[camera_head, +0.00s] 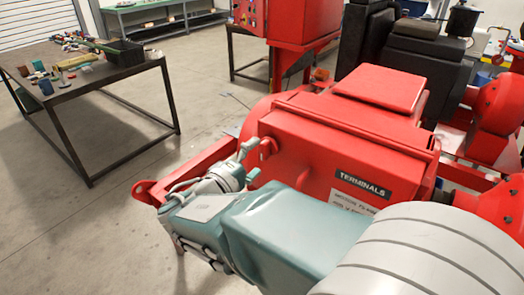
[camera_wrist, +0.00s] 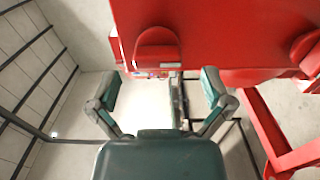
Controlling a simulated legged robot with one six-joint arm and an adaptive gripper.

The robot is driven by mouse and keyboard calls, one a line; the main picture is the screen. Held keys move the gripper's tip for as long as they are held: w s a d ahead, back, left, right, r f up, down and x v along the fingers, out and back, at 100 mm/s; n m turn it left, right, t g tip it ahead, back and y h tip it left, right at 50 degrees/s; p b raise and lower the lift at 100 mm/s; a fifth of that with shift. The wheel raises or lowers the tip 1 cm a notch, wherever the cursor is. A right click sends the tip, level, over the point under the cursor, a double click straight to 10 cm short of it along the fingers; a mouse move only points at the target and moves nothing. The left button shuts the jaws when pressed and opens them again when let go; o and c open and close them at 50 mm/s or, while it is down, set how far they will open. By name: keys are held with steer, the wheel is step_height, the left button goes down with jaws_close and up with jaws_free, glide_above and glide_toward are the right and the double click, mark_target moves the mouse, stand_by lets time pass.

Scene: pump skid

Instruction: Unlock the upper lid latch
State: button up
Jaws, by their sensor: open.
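The red terminal box (camera_head: 300,150) has a black "TERMINALS" label on its front. A small rounded red latch (camera_head: 267,147) sticks out near the upper left of that front. In the wrist view a rounded red latch (camera_wrist: 157,50) lies ahead, between and beyond my fingertips. I take it to be the upper lid latch, but cannot be sure. A second rounded red part (camera_wrist: 308,48) is cut off at the right edge. My gripper (camera_head: 250,160) is beside the box's left front. In the wrist view my gripper (camera_wrist: 159,78) is open and empty, its fingers apart from the latch.
A red skid frame rail (camera_head: 185,172) runs low beside my arm, and a red bar (camera_wrist: 265,130) shows at lower right in the wrist view. A dark table (camera_head: 85,85) with small parts stands at the left. Bare floor (camera_head: 90,225) lies between.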

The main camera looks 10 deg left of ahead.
steer(key=v, duration=0.9)
steer(key=shift+a, duration=0.2)
steer(key=shift+f, duration=0.1)
steer(key=w+d+f+m+g+h, duration=0.2)
steer(key=d+m+g, duration=0.6)
steer(key=d, duration=1.5)
steer(key=s+d+f+m+g+y, duration=0.2)
steer(key=s+d+m+y, duration=0.3)
steer(key=s+d+y, duration=0.3)
steer(key=s+d+g, duration=0.1)
steer(key=s, duration=0.2)
steer(key=shift+d+f+m+y, duration=0.3)
steer(key=shift+y, duration=0.1)
